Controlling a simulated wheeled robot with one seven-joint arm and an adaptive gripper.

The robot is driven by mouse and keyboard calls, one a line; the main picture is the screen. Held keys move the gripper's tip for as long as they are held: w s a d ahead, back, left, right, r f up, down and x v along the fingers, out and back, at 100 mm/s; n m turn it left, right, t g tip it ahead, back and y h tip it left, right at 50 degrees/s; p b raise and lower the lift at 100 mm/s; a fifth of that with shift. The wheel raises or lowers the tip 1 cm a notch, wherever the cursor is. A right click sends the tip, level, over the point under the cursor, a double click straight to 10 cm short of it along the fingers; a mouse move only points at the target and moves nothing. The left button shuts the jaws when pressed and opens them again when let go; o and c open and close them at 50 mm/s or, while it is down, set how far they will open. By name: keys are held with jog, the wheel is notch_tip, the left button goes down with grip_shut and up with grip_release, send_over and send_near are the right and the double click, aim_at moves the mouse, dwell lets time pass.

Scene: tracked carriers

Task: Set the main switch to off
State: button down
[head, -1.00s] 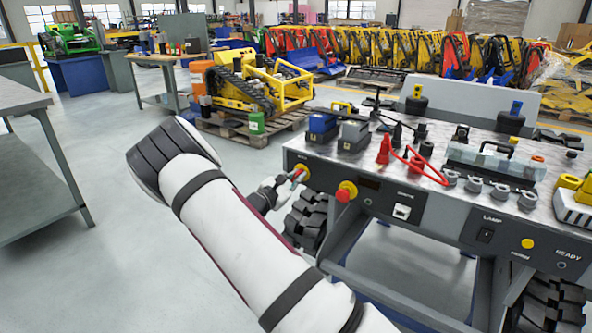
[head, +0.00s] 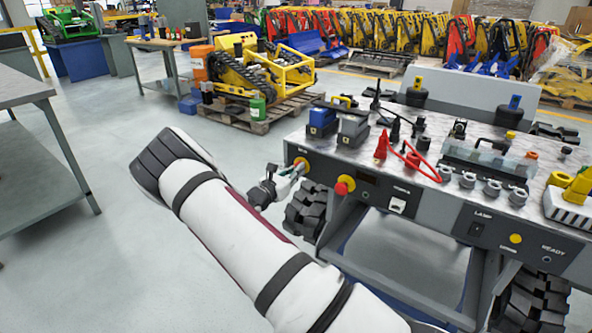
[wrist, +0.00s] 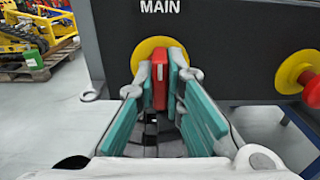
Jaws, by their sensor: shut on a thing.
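The main switch is a red handle (wrist: 159,82) on a round yellow plate (wrist: 146,54), under the word MAIN on the dark panel (wrist: 225,40). In the wrist view the handle stands upright. My gripper (wrist: 160,76) is shut on it, with one teal finger pad on each side. In the head view, my gripper (head: 290,172) is at the left end of the panel, against the switch's yellow plate (head: 302,164). The fingers hide most of the handle there.
A red mushroom button (head: 343,188) on a yellow base is just right of the switch. The bench top (head: 405,165) holds battery-like blocks (head: 322,119), a red cable (head: 415,160) and clamps. Open floor lies left of my arm.

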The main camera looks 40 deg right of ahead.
jog(key=shift+a+f, duration=0.1)
jog(key=shift+f, duration=0.05)
jog(key=c, duration=1.7)
grip_release()
jog(key=v, duration=1.2)
